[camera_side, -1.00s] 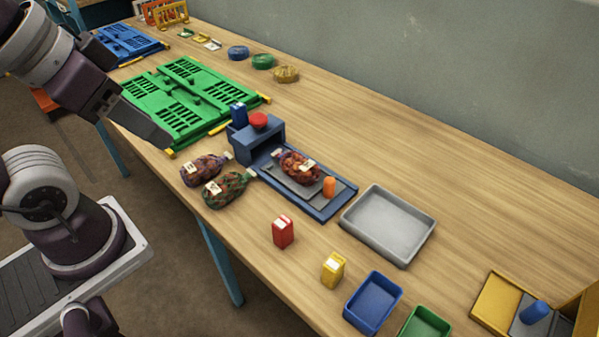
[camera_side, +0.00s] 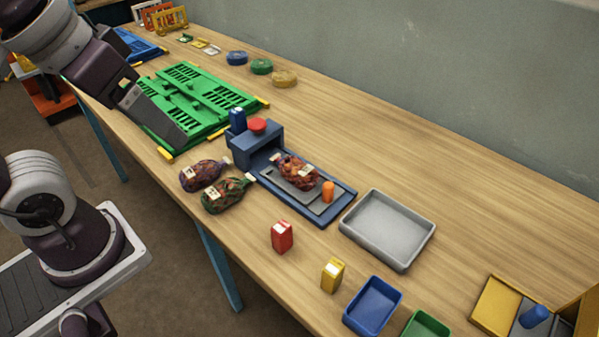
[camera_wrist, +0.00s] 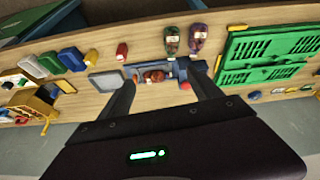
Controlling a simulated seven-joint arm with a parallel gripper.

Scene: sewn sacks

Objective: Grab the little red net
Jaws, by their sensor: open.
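The little red net (camera_side: 296,172) is a mesh sack of reddish-brown contents with a white label. It lies on the grey plate of a blue device (camera_side: 325,208), beside an orange cylinder (camera_side: 328,191). In the wrist view the red net (camera_wrist: 153,77) shows between my gripper's fingers, at a distance. My gripper (camera_side: 184,148) is above the green folded crate's near edge, left of the sacks. In the wrist view its two fingers (camera_wrist: 160,88) are spread apart with nothing between them. A purple net (camera_side: 202,174) and a green net (camera_side: 224,194) lie to the left of the device.
A grey tray (camera_side: 392,229) stands right of the device. Red (camera_side: 282,236) and yellow (camera_side: 332,274) boxes stand in front. Blue (camera_side: 372,305) and green (camera_side: 427,323) bins are near the front edge. A green folded crate (camera_side: 207,92) lies behind left.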

